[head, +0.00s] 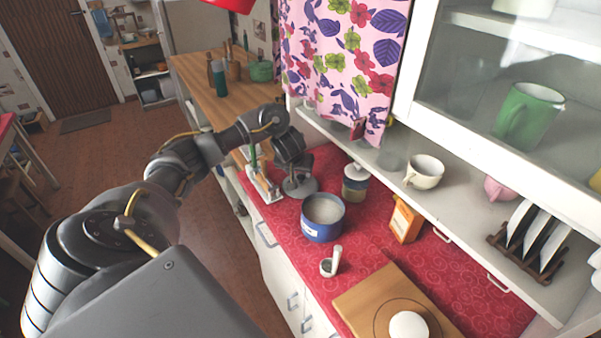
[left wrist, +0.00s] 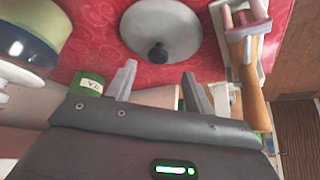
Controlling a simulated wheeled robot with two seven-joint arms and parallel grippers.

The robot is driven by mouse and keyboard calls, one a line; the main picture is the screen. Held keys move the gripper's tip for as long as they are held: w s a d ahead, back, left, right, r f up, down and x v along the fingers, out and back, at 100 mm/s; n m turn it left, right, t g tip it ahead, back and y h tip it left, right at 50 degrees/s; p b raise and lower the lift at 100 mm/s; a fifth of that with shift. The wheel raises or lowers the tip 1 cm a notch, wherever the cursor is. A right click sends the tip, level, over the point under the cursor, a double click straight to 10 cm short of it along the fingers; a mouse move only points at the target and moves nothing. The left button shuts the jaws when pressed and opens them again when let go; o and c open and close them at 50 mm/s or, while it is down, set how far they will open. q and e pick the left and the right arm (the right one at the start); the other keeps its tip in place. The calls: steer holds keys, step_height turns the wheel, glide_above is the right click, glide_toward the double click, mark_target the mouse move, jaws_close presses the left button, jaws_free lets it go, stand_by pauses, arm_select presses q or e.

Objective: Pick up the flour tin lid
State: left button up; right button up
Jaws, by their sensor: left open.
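A grey round lid with a dark knob lies on the red patterned counter (head: 284,220). In the head view the lid (head: 300,189) is partly hidden by my left gripper (head: 300,164), which hangs just over it. In the left wrist view the lid (left wrist: 178,24) shows its knob near the middle, beyond my open left fingers (left wrist: 158,72). Nothing is between the fingers, and they look apart from the knob. An open blue tin (head: 322,230) with a white label stands in front of the lid. My right gripper is not in view.
A jar (head: 355,186) stands right of the lid. A holder with utensils (head: 265,187) stands left of it. An orange box (head: 405,220), a small white pot-like item (head: 329,265) and a wooden board (head: 355,303) are nearer. A shelf edge (head: 375,165) overhangs the counter at right.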

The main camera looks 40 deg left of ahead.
mark_target(301, 177)
arm_select(q)
steer(key=x, duration=0.5)
steer(key=shift+d, duration=0.15)
steer(key=shift+r, duration=0.1)
steer(key=shift+c, duration=1.1)
steer(key=c, duration=0.8)
